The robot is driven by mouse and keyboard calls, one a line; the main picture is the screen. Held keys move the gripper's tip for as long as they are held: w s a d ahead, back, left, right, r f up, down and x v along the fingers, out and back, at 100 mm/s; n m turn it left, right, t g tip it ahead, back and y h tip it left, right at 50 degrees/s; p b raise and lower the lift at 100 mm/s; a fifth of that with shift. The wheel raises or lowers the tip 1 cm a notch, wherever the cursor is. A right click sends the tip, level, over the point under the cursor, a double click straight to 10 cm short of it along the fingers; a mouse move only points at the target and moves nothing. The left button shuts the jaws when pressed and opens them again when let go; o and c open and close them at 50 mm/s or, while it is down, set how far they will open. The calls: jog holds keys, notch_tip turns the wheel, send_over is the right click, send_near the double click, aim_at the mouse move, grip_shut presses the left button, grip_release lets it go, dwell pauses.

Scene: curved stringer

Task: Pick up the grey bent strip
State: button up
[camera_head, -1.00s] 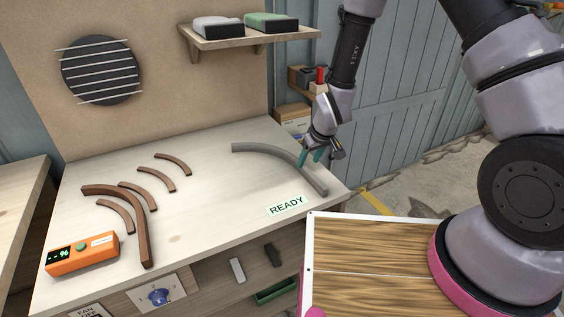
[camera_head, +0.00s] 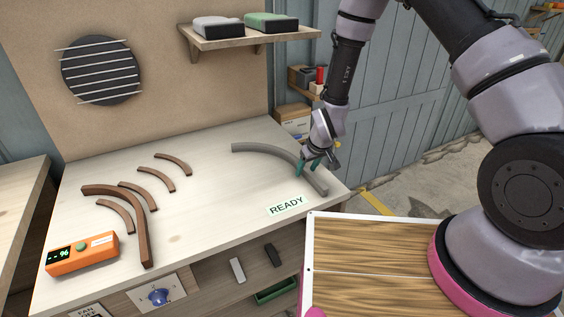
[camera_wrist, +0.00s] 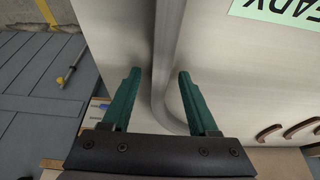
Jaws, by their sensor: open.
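The grey bent strip (camera_head: 266,151) lies on the right part of the pale workbench, curving from the back towards the front right edge. My gripper (camera_head: 315,168) is low over the strip's front right half, with its teal fingers pointing down. I cannot tell how far above the bench the fingertips are.
A READY label (camera_head: 287,206) lies on the bench near the strip. Several brown curved pieces (camera_head: 146,235) and an orange meter (camera_head: 82,254) are on the left. A shelf (camera_head: 250,38) with two boxes hangs at the back. The bench between is clear.

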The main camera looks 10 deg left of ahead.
jog(key=shift+f, duration=0.15)
grip_shut()
dwell(1.5)
